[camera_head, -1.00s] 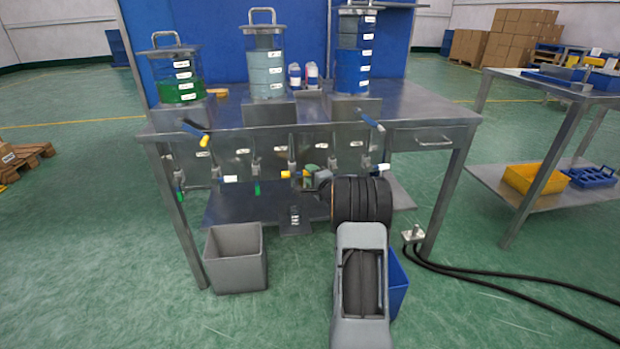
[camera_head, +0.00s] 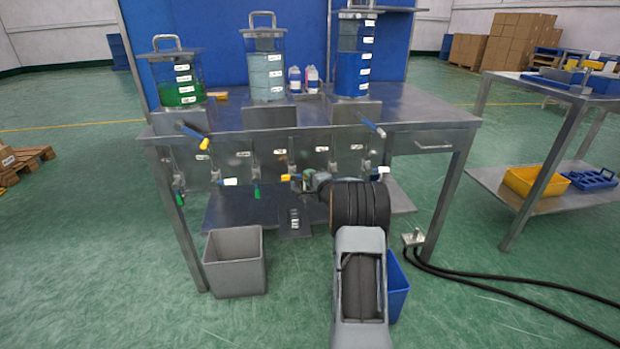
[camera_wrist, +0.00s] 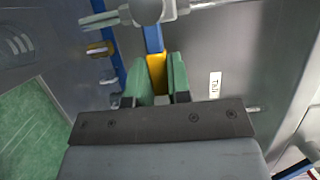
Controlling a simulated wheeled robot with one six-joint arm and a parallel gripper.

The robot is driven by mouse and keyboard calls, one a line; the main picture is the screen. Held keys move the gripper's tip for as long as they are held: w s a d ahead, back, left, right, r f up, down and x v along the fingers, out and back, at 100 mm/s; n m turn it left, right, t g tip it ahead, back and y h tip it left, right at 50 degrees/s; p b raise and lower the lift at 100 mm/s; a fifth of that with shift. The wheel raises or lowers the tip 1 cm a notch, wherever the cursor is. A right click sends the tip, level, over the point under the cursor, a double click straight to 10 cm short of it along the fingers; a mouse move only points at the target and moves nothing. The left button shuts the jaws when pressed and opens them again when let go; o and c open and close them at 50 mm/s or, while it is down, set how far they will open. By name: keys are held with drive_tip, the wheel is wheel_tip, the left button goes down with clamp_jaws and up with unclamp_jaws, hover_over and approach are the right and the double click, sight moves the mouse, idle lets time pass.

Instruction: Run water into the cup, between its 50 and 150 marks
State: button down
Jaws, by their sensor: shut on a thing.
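In the wrist view my gripper (camera_wrist: 159,80) has its green pads closed on the yellow end of a blue lever handle (camera_wrist: 153,40), which runs to a metal tap fitting (camera_wrist: 148,10). In the head view my gripper (camera_head: 308,182) is small and partly hidden by my arm, at the row of taps on the front of the steel bench. A yellow tip (camera_head: 288,177) shows just left of it. The middle tank (camera_head: 264,75) holds pale grey liquid. I cannot make out the cup or its marks in either view.
A green-liquid tank (camera_head: 178,85) and a blue-liquid tank (camera_head: 353,65) flank the middle one on the bench (camera_head: 420,105). Blue levers stick out in front. Below are a grey bin (camera_head: 235,262) and a blue bin (camera_head: 397,285). Black hoses (camera_head: 480,275) cross the floor at right.

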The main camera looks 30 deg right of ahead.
drive_tip(key=p, duration=0.1)
drive_tip(key=m+p, duration=0.1)
drive_tip(key=shift+f+m+t+p, duration=0.2)
drive_tip(key=shift+m+t+p, duration=0.1)
drive_tip(key=shift+p, duration=0.1)
drive_tip(key=m, duration=0.1)
drive_tip(key=f+m, duration=0.1)
drive_tip(key=f+m+t, duration=0.1)
drive_tip(key=shift+w+a+m+h+p, duration=0.15)
drive_tip(key=shift+a+m+h+p, duration=0.15)
drive_tip(key=shift+h, duration=0.1)
drive_tip(key=c, duration=1.1)
unclamp_jaws()
drive_tip(key=shift+o, duration=0.2)
